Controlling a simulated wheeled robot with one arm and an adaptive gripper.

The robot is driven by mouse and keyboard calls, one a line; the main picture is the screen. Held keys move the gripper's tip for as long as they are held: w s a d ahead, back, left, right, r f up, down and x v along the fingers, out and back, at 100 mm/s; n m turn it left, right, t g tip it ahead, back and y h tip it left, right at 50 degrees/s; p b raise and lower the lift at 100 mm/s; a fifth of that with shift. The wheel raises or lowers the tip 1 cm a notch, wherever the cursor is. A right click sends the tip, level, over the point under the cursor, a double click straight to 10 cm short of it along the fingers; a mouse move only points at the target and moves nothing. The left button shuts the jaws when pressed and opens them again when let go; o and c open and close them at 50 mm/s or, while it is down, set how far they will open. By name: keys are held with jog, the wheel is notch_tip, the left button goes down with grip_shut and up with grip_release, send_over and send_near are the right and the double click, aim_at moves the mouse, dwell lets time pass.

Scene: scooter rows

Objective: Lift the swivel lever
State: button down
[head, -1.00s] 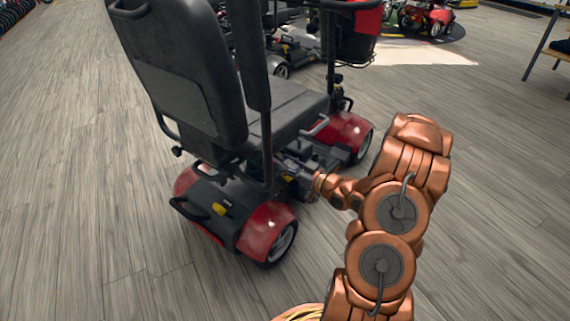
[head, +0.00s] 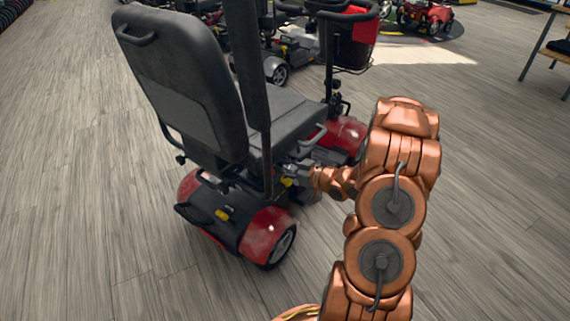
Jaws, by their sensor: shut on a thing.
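A mobility scooter (head: 266,228) with red body panels and a dark padded seat (head: 290,122) stands on the floor, seen from behind. My gripper (head: 291,171) is at the right side of the scooter, just below the seat cushion. Its fingers are small in the picture and shut on the swivel lever under the seat edge. The lever itself is mostly hidden by the fingers and the seat, so its angle cannot be told. A small yellow part shows just below the fingertips. A grey curved bar (head: 313,138) sticks out from the seat side above my gripper.
The black seat back (head: 185,85) and a dark upright post (head: 250,95) rise left of my gripper. More scooters (head: 290,50) stand behind. The wooden floor at right is clear up to a bench (head: 548,50).

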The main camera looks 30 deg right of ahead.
jog(key=shift+r, duration=0.1)
jog(key=c, duration=0.7)
grip_release()
jog(key=shift+v, duration=5.95)
